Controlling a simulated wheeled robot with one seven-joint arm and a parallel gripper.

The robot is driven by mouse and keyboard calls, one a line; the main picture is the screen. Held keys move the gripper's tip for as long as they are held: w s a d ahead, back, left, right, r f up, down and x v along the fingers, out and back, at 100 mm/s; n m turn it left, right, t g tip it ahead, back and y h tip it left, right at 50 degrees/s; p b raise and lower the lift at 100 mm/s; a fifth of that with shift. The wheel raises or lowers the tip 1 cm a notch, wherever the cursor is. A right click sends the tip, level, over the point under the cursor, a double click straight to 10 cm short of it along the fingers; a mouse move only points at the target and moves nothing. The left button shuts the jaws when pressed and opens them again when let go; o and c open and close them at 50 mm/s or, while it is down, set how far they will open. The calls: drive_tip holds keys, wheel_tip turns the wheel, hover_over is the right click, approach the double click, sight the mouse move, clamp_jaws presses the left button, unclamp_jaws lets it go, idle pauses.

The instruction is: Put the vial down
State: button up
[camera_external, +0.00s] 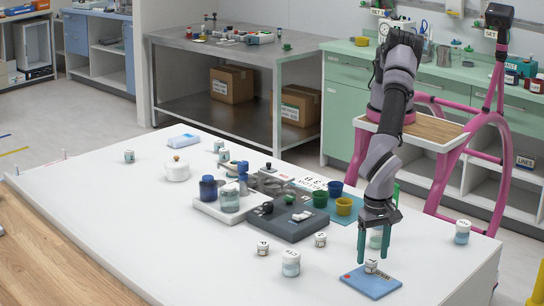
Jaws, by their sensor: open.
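A small white vial (371,266) with a dark-marked label stands upright on a blue pad (372,284) near the front right of the white table. My gripper (374,254) points down just above the pad, its green fingers apart on either side of and slightly above the vial. The gripper is open and appears to hold nothing. I cannot tell whether a finger touches the vial. A pale jar (376,240) shows behind, between the fingers.
Small labelled jars stand left of the pad, including a larger one (291,263). A dark grey tray (290,224) and coloured cups (344,206) lie behind them. Another jar (462,232) stands at the right. The white table's (190,255) front left is clear.

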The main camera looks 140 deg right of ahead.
wheel_tip(320, 180, up, 10)
idle(0.3)
wheel_tip(320, 180, up, 8)
drive_tip(key=n, duration=0.1)
hover_over(371, 260)
drive_tip(key=d, duration=0.5)
drive_tip(key=s+d+r+n+t+y, duration=0.15)
drive_tip(key=s+d+r+n, duration=0.3)
drive_tip(key=d+r, duration=0.55)
drive_tip(key=s+d+r+n+t+y, duration=0.1)
drive_tip(key=s+d+r+n+t, duration=0.15)
drive_tip(key=s+d+r, duration=0.75)
drive_tip(key=s+d+r+n+t, duration=0.1)
drive_tip(key=s+d+r+n, duration=0.45)
drive_tip(key=s+r, duration=0.35)
drive_tip(key=s+d+f+n+t, duration=0.1)
drive_tip(key=s+n, duration=0.2)
drive_tip(key=s, duration=0.4)
drive_tip(key=s+d+f+n+t, duration=0.1)
drive_tip(key=s+d+f+n, duration=0.1)
drive_tip(key=s, duration=0.5)
drive_tip(key=shift+d+f+n, duration=0.25)
drive_tip(key=shift+f+n, duration=0.05)
drive_tip(key=shift+n, duration=0.15)
drive_tip(key=shift+h, duration=0.25)
drive_tip(key=shift+o, duration=0.5)
